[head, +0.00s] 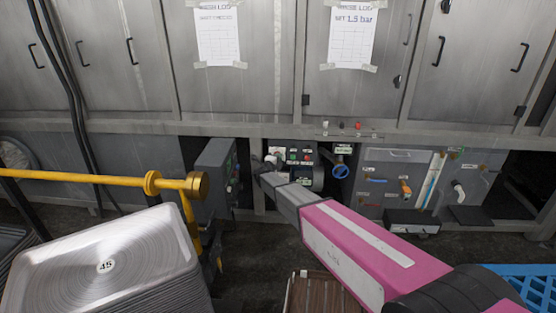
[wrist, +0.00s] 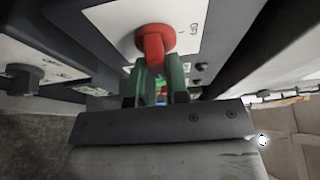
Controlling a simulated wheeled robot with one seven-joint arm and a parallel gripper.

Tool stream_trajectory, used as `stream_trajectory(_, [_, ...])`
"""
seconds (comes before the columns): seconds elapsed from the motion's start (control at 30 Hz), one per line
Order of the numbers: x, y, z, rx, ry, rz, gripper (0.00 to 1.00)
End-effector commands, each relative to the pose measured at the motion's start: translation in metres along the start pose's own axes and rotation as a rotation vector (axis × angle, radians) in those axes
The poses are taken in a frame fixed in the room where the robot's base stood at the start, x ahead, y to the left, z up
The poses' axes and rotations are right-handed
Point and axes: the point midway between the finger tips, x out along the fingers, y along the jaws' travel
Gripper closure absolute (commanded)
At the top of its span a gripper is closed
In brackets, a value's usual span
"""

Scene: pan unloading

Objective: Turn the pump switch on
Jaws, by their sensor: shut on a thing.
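The pump switch (wrist: 155,38) is a red rotary knob with a raised handle, mounted on a white plate (wrist: 205,20) at the top of the wrist view. My gripper (wrist: 160,72) has green fingers, one on each side of the knob's handle, and is shut on it. In the head view my pink and grey arm reaches to the control box (head: 302,156) at the middle of the machine. The knob's exact setting cannot be read.
A grey side panel (head: 216,168) stands left of the control box, and a blue valve wheel (head: 340,171) is on its right. A yellow rail (head: 100,180) and stacked metal trays (head: 60,265) are at left. A blue crate (head: 515,285) is at lower right.

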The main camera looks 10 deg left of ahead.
Motion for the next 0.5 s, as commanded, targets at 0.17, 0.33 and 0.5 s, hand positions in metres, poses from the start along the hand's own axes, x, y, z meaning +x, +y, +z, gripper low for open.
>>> stream_trajectory(0.17, [-0.0009,0.0011,-0.0009,0.009,0.001,0.006,1.0])
stream_trajectory(0.33, [-0.001,0.0011,-0.001,0.009,0.001,0.006,1.0])
stream_trajectory(0.5, [-0.0008,0.001,-0.0009,0.009,0.001,0.005,0.6])
